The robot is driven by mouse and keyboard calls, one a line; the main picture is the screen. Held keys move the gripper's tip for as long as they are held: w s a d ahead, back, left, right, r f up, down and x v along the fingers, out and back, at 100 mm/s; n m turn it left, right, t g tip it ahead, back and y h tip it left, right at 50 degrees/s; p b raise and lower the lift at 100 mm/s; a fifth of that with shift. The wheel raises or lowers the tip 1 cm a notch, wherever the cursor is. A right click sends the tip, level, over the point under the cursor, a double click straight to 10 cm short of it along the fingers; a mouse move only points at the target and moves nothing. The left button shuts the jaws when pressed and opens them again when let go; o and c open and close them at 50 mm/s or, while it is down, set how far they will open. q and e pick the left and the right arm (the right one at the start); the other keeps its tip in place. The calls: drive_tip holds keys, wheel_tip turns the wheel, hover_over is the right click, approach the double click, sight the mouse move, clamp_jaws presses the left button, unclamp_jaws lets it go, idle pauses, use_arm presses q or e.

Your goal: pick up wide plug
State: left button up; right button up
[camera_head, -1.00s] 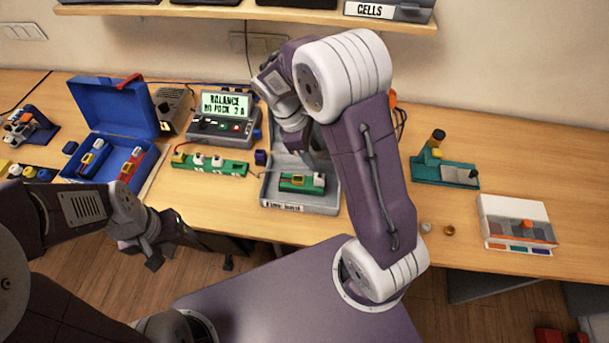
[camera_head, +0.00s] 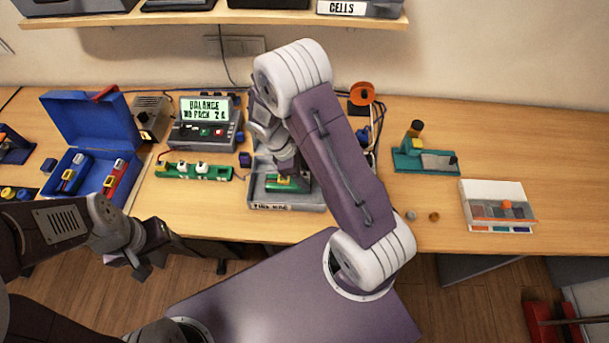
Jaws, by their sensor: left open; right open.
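A grey tray (camera_head: 285,207) stands at the middle front of the bench, with a green board (camera_head: 283,186) in it. My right gripper (camera_head: 291,174) is down over this board and hides much of it. Its fingertips are largely hidden by my own arm; it is open, and I cannot tell whether it touches anything. A green strip (camera_head: 212,173) with small white plugs (camera_head: 202,167) lies left of the tray. I cannot tell which plug is the wide one. My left gripper (camera_head: 142,268) is open and empty in front of the bench edge.
A tester with a lit screen (camera_head: 205,113) reading "BALANCE" stands behind the strip. An open blue case (camera_head: 97,125) is at the left. A teal stand (camera_head: 424,160) and a white box (camera_head: 494,195) are at the right. The bench at the far right is clear.

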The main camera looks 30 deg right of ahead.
sight(304, 174)
drive_tip(key=shift+d+f, duration=0.1)
clamp_jaws()
drive_tip(key=shift+r, duration=0.55)
wheel_tip(304, 174, up, 3)
drive_tip(key=shift+f+b, duration=0.1)
drive_tip(key=shift+b, duration=0.2)
drive_tip(key=s+r+b, duration=0.1)
drive_tip(key=s+r, duration=0.6)
drive_tip(key=s, duration=0.4)
drive_tip(key=shift+s+a, duration=0.3)
drive_tip(key=shift+s, duration=0.1)
